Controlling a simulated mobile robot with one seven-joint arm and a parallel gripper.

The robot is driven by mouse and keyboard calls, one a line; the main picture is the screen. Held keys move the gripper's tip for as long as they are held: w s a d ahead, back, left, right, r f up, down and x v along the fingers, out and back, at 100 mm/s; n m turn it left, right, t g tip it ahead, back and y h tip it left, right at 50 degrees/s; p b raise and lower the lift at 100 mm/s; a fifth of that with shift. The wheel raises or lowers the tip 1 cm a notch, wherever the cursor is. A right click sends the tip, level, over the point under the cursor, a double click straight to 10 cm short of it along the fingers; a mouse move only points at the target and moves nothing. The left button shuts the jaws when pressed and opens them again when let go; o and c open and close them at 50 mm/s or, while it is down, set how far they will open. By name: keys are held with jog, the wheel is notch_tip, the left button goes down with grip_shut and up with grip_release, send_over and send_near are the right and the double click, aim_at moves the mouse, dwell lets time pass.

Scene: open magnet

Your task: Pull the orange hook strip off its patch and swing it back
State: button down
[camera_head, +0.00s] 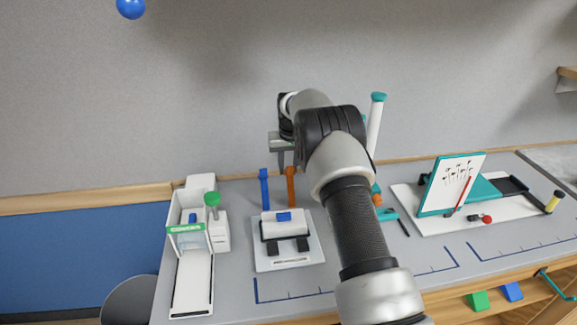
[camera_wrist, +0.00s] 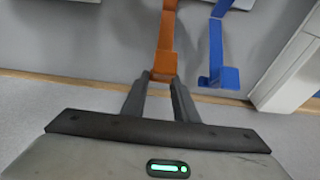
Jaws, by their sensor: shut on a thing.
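The orange hook strip (camera_wrist: 166,40) stands in the middle of the wrist view, with a small foot at its lower end. My gripper (camera_wrist: 160,77) is shut on that end, one fingertip on each side. In the head view the orange strip (camera_head: 291,184) rises from the bench behind a white device, and its top meets my gripper fingers. A similar blue strip (camera_head: 264,188) stands beside it, to its left; in the wrist view the blue strip (camera_wrist: 216,50) is to the right, apart from my fingers. The patch under the orange strip cannot be made out.
A white device (camera_head: 261,262) with a blue block and two black pads is in front of the strips. A white dispenser-like box (camera_head: 221,240) stands at left. A white and teal post (camera_head: 374,125) is close behind my arm. A tilted teal-framed board (camera_head: 450,185) is at right.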

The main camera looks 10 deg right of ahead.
jog(key=shift+w+r, duration=0.45)
jog(key=shift+r, duration=0.05)
jog(key=c, duration=1.6)
grip_release()
jog(key=shift+c, duration=0.2)
jog(key=shift+o, duration=1.2)
jog(key=shift+f, duration=0.25)
jog(key=v, duration=1.7)
jog(key=shift+s+r+b, duration=0.25)
jog(key=shift+b, duration=0.15)
jog(key=shift+f, duration=0.1)
